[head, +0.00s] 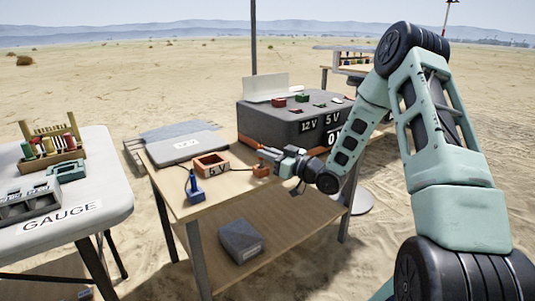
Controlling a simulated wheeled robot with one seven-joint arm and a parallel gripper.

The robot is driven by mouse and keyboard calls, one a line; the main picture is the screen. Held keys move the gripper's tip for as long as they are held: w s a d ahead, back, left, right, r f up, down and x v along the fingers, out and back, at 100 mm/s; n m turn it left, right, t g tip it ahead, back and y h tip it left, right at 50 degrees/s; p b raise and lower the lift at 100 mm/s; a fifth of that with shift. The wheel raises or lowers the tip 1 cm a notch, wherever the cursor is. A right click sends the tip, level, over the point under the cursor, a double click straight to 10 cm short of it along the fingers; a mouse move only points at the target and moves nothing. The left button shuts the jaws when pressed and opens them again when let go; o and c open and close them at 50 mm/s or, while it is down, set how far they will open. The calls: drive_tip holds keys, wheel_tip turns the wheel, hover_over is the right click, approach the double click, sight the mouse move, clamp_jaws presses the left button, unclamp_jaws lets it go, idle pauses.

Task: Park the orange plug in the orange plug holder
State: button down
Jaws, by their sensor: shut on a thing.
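My gripper (270,157) is over the right part of the wooden table, shut on the orange plug (264,161), which is small and partly hidden by the jaws. A small orange block (260,171), which looks like the orange plug holder, sits on the table top directly below the jaws. The plug is at or just above this block; I cannot tell whether it is seated or touching.
A dark power box (275,125) stands behind, a grey laptop-like case (185,146) at the back left.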

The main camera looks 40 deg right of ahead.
drive_tip(key=shift+f+b, duration=0.75)
drive_tip(key=shift+f, duration=0.4)
drive_tip(key=c, duration=1.3)
unclamp_jaws()
drive_tip(key=shift+c, duration=0.2)
drive_tip(key=p+v, duration=0.2)
drive_tip(key=v, duration=1.5)
drive_tip(key=shift+s+d+p, duration=0.2)
drive_tip(key=shift+p, duration=0.15)
drive_tip(key=shift+w+a, duration=0.1)
